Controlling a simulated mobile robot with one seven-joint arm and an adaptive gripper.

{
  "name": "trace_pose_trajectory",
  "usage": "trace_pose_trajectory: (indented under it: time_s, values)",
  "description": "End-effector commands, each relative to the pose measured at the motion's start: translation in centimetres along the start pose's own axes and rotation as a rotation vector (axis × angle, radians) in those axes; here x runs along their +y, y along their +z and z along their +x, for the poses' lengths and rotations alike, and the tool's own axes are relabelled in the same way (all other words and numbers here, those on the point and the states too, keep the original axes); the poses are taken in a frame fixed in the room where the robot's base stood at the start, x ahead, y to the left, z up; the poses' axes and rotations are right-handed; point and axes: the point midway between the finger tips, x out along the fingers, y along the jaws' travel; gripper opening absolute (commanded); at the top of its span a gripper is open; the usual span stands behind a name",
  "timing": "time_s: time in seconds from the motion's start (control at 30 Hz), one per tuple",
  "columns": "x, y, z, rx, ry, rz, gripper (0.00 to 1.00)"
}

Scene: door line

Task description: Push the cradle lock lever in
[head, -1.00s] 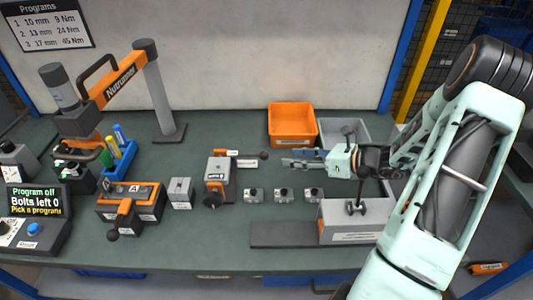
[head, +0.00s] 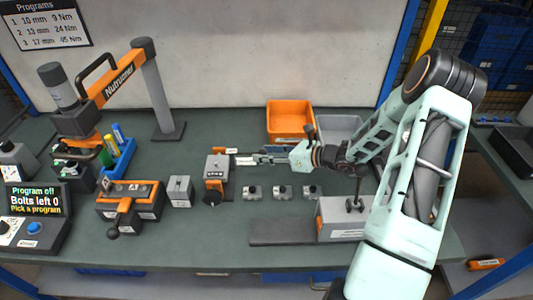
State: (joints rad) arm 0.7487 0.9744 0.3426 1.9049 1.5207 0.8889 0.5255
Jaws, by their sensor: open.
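The cradle (head: 217,170) is a grey block with an orange top, standing mid-bench with a dark round knob at its front. Its lock lever (head: 232,150) comes out on the right side near an orange and white tag. My gripper (head: 245,158) points left, with its fingers open around or just in front of the lever's outer part. The lever's dark end knob is mostly hidden by the fingers, so I cannot tell whether they touch it.
Several small grey blocks (head: 282,192) stand in a row in front of my gripper. An orange bin (head: 290,120) and a grey bin (head: 338,128) are behind it. A grey box with a T-handle (head: 343,219) stands to the right. An orange fixture (head: 130,196) is at left.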

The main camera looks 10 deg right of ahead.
Motion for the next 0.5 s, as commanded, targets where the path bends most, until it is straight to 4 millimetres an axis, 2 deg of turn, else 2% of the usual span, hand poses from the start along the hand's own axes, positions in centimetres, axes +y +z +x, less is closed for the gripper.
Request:
trace_pose_trajectory:
  time_s: [0.1,0.43,0.5]
  values:
    - [-0.01,0.00,-0.02,0.000,0.000,0.000,0.39]
    - [-0.01,0.00,-0.05,0.000,0.000,0.000,0.03]
    - [-0.01,0.00,-0.06,0.000,0.000,-0.001,0.00]
